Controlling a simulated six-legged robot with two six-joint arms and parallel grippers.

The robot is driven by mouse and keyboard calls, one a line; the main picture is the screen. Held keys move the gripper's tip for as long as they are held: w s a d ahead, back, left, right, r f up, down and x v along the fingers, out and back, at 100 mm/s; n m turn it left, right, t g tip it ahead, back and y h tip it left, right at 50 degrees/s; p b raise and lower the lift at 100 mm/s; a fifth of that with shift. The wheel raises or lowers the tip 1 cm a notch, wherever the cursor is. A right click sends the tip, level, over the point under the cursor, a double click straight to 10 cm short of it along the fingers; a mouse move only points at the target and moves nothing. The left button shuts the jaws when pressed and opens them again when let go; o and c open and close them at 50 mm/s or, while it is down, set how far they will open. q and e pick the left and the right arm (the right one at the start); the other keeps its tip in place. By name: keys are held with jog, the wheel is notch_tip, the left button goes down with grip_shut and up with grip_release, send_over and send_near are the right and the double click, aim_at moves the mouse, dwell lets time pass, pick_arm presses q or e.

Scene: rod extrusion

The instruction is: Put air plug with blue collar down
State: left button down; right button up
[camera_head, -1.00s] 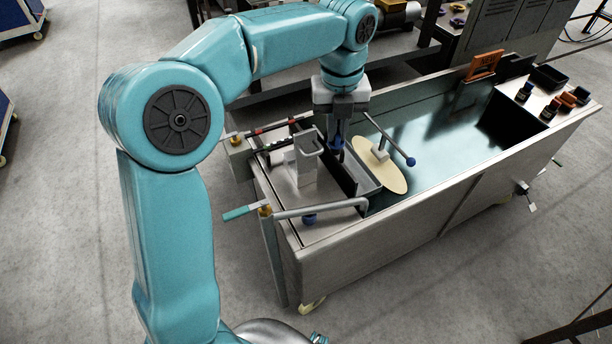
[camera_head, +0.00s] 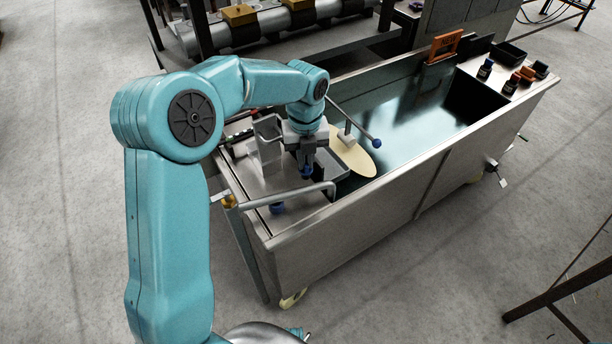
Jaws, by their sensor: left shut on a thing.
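My left gripper (camera_head: 305,160) points down over the left end of the metal water tank (camera_head: 345,222). It is shut on the air plug with the blue collar (camera_head: 307,173), which shows as a small blue spot at the fingertips. Most of the plug is hidden by the fingers. The plug is close above the steel end deck (camera_head: 245,178); I cannot tell whether it touches. My right gripper is out of view.
A bent grey pipe (camera_head: 285,195) runs along the deck's near edge, with a blue knob (camera_head: 277,208) beside it. An upright metal bracket (camera_head: 269,145) stands left of the gripper. A cream disc (camera_head: 358,158) and a blue-tipped rod (camera_head: 352,122) lie to the right.

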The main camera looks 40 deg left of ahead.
aim_at(306, 176)
pick_arm(q)
notch_tip(306, 176, down, 6)
jog(key=shift+d+b, duration=0.15)
jog(key=shift+b, duration=0.15)
jog(key=shift+f, duration=0.15)
jog(key=c, duration=1.2)
grip_release()
notch_tip(306, 176, up, 12)
jog(key=shift+r+p, duration=0.2)
jog(key=shift+p, duration=0.6)
